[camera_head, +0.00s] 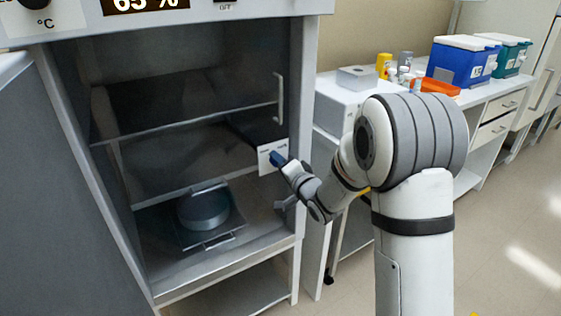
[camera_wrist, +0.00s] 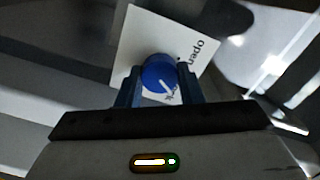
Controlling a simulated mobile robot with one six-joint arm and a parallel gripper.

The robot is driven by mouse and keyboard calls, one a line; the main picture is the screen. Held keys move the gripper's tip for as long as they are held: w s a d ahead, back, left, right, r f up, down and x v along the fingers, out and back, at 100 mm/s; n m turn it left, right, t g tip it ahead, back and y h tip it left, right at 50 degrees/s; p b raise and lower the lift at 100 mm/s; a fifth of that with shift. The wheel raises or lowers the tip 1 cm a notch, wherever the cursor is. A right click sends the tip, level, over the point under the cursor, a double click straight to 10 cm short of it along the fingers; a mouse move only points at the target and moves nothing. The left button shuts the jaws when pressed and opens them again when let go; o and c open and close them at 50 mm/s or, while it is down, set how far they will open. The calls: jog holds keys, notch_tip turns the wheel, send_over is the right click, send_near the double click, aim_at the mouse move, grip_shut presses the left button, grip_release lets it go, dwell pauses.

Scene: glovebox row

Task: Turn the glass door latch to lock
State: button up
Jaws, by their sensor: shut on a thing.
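The glass door (camera_head: 180,140) of the cabinet is in front of me in the head view, with a vertical handle (camera_head: 280,98) near its right edge. The latch is a blue round knob (camera_wrist: 160,73) with a white pointer line on a white label plate (camera_wrist: 185,42). The word "open" reads on the plate; the other word is partly hidden by my gripper. In the wrist view my gripper (camera_wrist: 158,84) has one finger on each side of the knob and is shut on it. In the head view the plate (camera_head: 267,157) shows, with my gripper (camera_head: 281,160) at it.
Inside the cabinet a dark round dish (camera_head: 204,210) sits on a plate on the floor. To the right a white bench holds a grey box (camera_head: 357,79), an orange tray (camera_head: 436,87) and a blue cooler (camera_head: 458,62). Clear floor lies at the lower right.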

jog(key=shift+d+m, duration=0.1)
jog(key=shift+m, duration=1)
jog(key=o, duration=1)
jog(key=shift+c, duration=0.2)
jog(key=v, duration=0.7)
jog(key=shift+s+d+p, duration=0.2)
jog(key=shift+s+p, duration=0.1)
jog(key=shift+p, duration=0.15)
